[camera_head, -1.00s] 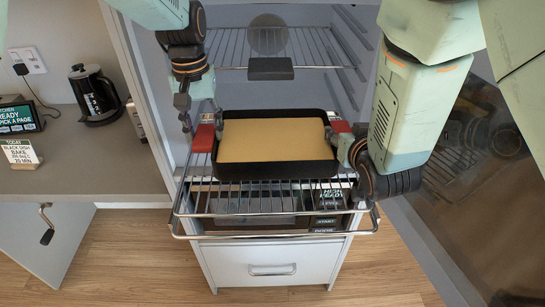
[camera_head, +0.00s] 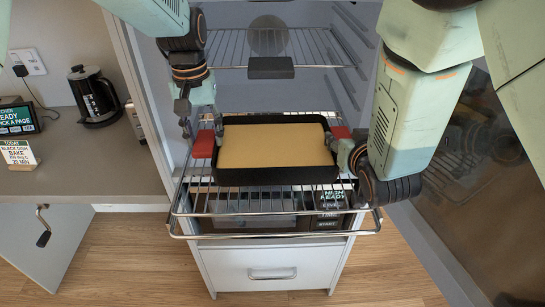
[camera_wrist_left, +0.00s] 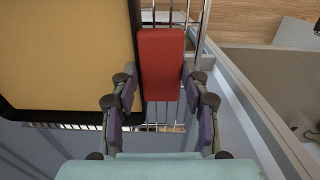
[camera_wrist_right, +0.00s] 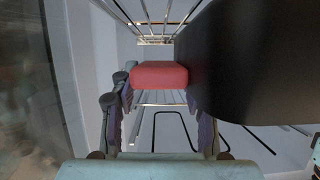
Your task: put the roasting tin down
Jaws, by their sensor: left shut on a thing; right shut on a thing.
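The black roasting tin (camera_head: 277,175) has a flat yellow filling and a red handle on each side. It looks level over the pulled-out lower wire rack (camera_head: 210,222); I cannot tell whether its base touches the wires. My left gripper (camera_head: 190,125) is shut on the left red handle (camera_head: 203,144), which shows between its fingers in the left wrist view (camera_wrist_left: 160,65). My right gripper (camera_head: 352,158) is shut on the right red handle (camera_head: 341,131). That handle also shows between the fingers in the right wrist view (camera_wrist_right: 158,75), beside the tin's dark wall. The tin's underside is hidden.
An upper wire rack (camera_head: 225,50) with a dark block (camera_head: 270,68) sits behind the tin. A white drawer (camera_head: 272,262) is below. The left counter (camera_head: 75,165) holds a black kettle (camera_head: 95,97), a small screen and a card. A dark glass door (camera_head: 465,190) stands right.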

